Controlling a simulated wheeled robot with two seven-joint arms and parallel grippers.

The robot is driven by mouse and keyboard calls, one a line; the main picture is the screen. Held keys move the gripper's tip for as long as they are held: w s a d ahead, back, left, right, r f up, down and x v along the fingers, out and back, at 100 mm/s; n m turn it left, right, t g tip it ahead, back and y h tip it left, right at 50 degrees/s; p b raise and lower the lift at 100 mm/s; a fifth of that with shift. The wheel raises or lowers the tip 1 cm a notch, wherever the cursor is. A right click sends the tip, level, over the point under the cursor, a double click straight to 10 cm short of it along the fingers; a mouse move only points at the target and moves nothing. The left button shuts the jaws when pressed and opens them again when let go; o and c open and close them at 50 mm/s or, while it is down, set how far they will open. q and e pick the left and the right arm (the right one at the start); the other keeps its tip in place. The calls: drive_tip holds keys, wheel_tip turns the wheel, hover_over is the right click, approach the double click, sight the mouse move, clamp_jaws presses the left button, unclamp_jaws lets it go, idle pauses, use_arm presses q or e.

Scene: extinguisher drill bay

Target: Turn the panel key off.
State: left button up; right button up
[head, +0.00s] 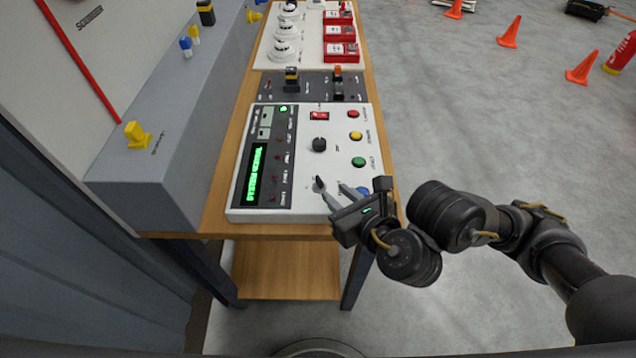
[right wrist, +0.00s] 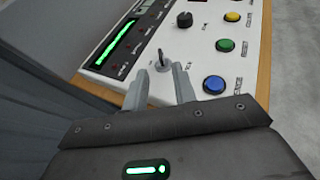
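The white control panel (head: 305,190) lies on the wooden table, with a green lit display reading "SYSTEM NORMAL" on its left. The panel key (head: 320,184) stands in its lock near the panel's front edge; it also shows in the right wrist view (right wrist: 160,58). My right gripper (head: 328,191) is at the key, coming from the front right. In the right wrist view its two fingers (right wrist: 160,77) are apart, with the key just beyond and between their tips. I cannot tell whether they touch it. My left gripper is not in view.
A blue button (right wrist: 214,84) sits just right of the fingers, partly hidden by my gripper in the head view. A green button (head: 358,161) and a black knob (head: 319,145) are farther back. A grey ledge (head: 180,120) runs along the left.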

sight(320, 179)
drive_tip(key=b+x, duration=0.5)
drive_tip(key=x, duration=0.2)
drive_tip(key=shift+w+a+f+b, duration=0.1)
drive_tip(key=shift+w+f+b, duration=0.1)
drive_tip(key=shift+f+b, duration=0.1)
drive_tip(key=shift+w+a, duration=0.15)
drive_tip(key=shift+w, duration=0.15)
drive_tip(key=shift+w+a+b, duration=0.2)
drive_tip(key=shift+w+b, duration=0.05)
drive_tip(key=shift+b, duration=0.2)
drive_tip(key=c, duration=0.4)
clamp_jaws()
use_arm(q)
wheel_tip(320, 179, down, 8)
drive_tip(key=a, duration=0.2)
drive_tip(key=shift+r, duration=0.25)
